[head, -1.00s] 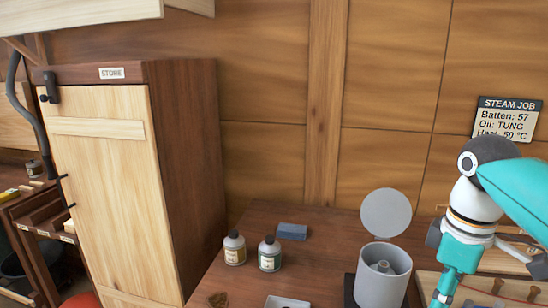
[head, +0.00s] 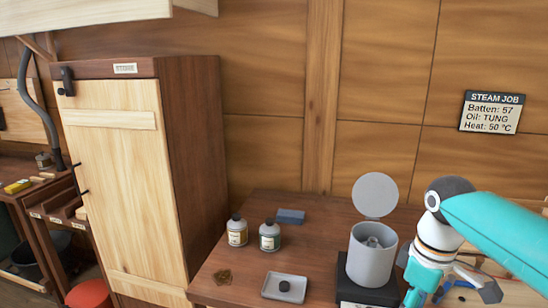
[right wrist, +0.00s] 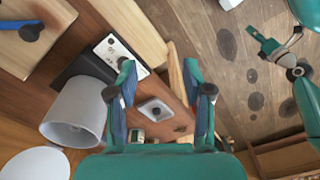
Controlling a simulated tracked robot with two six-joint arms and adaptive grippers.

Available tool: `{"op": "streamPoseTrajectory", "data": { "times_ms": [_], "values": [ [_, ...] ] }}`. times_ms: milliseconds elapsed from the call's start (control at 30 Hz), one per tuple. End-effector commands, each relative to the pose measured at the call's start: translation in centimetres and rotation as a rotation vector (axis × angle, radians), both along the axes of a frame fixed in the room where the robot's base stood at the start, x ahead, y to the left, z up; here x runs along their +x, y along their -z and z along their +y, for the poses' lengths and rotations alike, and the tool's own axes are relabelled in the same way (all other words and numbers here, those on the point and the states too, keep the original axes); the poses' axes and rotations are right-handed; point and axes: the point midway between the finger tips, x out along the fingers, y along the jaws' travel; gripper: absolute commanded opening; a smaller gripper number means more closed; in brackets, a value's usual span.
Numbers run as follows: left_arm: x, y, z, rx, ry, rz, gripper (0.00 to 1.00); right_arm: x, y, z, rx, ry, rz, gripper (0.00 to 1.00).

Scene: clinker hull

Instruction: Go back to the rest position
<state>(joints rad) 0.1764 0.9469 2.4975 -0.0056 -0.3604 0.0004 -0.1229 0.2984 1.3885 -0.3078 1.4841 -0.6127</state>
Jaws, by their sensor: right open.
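My right gripper (right wrist: 160,85) is open and empty in the right wrist view, its two fingers spread above the bench. In the head view my right arm comes in from the right edge, and its lower end hangs just right of a grey lidded canister (head: 371,258). A teal and grey hand (right wrist: 270,45) at the upper right of the right wrist view, over the wooden floor, appears to be my left gripper. My left arm is not in the head view.
The bench (head: 240,268) holds two small bottles (head: 237,232) (head: 269,237), a blue block (head: 291,216) and a grey dish (head: 285,287). A sign (head: 492,112) hangs on the wall.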

Motion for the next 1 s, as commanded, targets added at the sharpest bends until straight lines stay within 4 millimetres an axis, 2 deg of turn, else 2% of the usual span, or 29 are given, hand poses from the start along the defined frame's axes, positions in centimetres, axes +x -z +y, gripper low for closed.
{"op": "streamPoseTrajectory", "data": {
  "times_ms": [167, 267, 367, 433, 500, 600, 700, 833, 900, 1000],
  "values": [
    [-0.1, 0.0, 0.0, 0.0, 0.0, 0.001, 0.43, 1.5, 5.9, 1.9, 0.037, 0.039, 0.011, 0.51],
    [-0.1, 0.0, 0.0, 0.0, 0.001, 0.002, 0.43, 2.1, 10.4, 3.3, 0.071, 0.079, 0.02, 0.51],
    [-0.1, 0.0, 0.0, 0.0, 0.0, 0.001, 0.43, 1.9, 16.5, 5.1, 0.119, 0.147, 0.037, 0.51],
    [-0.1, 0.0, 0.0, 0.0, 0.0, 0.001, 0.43, 0.9, 21.5, 6.6, 0.16, 0.219, 0.053, 0.51],
    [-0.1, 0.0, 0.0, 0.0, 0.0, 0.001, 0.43, -0.7, 26.3, 8.1, 0.203, 0.306, 0.07, 0.51],
    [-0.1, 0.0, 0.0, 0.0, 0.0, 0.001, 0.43, -3.9, 32.2, 9.8, 0.252, 0.445, 0.097, 0.51],
    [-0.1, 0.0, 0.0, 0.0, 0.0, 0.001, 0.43, -7.9, 36.7, 11.1, 0.286, 0.594, 0.122, 0.51],
    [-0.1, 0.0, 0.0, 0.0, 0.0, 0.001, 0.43, -12.7, 40.1, 12.0, 0.304, 0.765, 0.142, 0.51],
    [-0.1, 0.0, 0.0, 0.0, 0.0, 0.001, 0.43, -14.7, 41.0, 12.2, 0.305, 0.833, 0.147, 0.51],
    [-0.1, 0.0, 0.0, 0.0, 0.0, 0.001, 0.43, -16.4, 41.7, 12.2, 0.304, 0.9, 0.147, 0.51]
  ]
}}
